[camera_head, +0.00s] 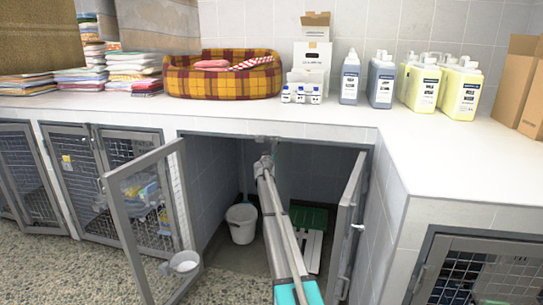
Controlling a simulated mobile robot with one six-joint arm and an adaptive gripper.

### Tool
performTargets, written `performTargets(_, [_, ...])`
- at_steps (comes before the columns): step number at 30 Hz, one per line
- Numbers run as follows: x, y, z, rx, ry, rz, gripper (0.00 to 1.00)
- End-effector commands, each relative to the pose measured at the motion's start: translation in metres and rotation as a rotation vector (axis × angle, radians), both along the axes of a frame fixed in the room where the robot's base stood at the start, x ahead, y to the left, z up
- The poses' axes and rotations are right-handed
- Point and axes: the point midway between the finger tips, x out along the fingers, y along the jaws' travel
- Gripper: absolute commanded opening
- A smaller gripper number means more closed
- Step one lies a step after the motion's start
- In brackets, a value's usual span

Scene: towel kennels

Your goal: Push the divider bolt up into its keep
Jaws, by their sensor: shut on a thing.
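My arm reaches into the open kennel under the counter, and my gripper (265,161) is at its far end, close below the top edge of the opening. The gripper is small in view and looks shut at the divider bolt, which is mostly hidden behind it. A small grey metal fitting (261,139), perhaps the keep, shows just above the gripper at the frame's top edge. I cannot tell how far the bolt is from the keep.
Open mesh doors stand at the left (152,215) and right (347,230) of the opening. A white bucket (242,223) and a green-and-white item (308,222) stand inside. The white counter (230,115) above holds towels, a plaid pet bed (222,80), bottles and boxes.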

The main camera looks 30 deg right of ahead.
Motion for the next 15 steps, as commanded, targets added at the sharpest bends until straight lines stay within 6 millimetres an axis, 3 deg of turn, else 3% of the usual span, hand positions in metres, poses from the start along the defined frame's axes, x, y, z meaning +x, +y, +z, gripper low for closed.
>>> performTargets(9, [0.0020, 0.0011, 0.0014, -0.007, 0.003, 0.005, 0.00])
performTargets(10, [0.0021, 0.0011, 0.0014, -0.007, 0.003, 0.005, 0.26])
performTargets(13, [0.0020, 0.0009, 0.0013, -0.005, 0.003, 0.004, 0.44])
performTargets(15, [0.0017, 0.0007, 0.0012, -0.005, 0.002, 0.003, 0.48])
